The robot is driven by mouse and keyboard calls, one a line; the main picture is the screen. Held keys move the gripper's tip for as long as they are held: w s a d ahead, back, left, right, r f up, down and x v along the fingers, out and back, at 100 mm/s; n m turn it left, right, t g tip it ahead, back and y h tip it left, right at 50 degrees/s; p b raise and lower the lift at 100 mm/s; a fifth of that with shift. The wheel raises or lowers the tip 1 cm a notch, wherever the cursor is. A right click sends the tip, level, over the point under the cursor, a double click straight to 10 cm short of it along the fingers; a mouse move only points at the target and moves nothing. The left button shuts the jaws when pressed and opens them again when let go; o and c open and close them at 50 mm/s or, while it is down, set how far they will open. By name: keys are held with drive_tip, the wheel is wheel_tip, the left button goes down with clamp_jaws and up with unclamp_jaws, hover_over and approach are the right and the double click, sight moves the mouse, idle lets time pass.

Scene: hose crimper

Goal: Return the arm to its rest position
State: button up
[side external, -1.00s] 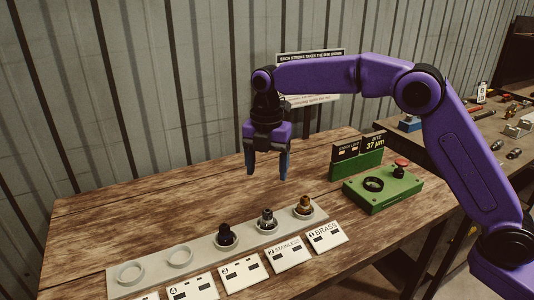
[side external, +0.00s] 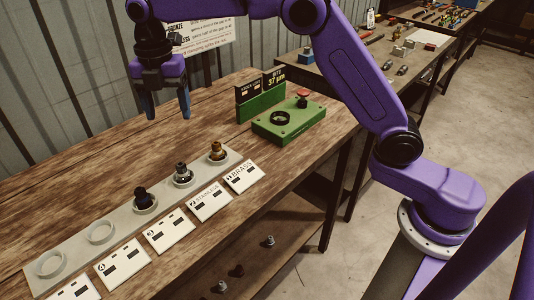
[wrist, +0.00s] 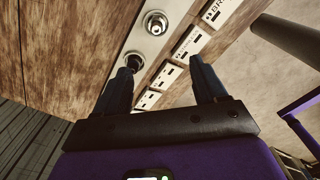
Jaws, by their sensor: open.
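My arm is bent over the workbench (side external: 75,140), with my gripper (side external: 168,114) hanging down, fingers apart and empty. The gripper is above the bench, left of the green crimper box (side external: 289,122) and behind the grey strip of holders (side external: 118,216). In the wrist view my gripper (wrist: 161,68) also has its two fingers spread, with nothing between them. A dark fitting (side external: 142,196), a steel fitting (side external: 182,173) and a brass fitting (side external: 217,150) stand in ring holders on the strip. The two holders at the left end are empty.
White labelled cards (side external: 209,201) lie in front of the strip. The crimper has a red button (side external: 303,94) and a display (side external: 274,84) behind it. A printed sign (side external: 205,32) stands behind the gripper. A ribbed wall (side external: 50,90) borders the bench. Loose parts lie on a shelf below.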

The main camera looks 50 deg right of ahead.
drive_tip(key=s+d+f+m, duration=0.2)
drive_tip(key=s+d+m, duration=0.2)
drive_tip(key=s, duration=0.8)
drive_tip(key=s+d+f+m, duration=0.2)
drive_tip(key=s+d+m, duration=0.3)
drive_tip(key=s+d, duration=0.4)
drive_tip(key=s+d+f+m, duration=0.2)
drive_tip(key=s+d+m, duration=0.3)
drive_tip(key=s, duration=1)
drive_tip(key=shift+s+d+f, duration=0.25)
drive_tip(key=shift+s+d, duration=0.05)
drive_tip(key=shift+d, duration=0.35)
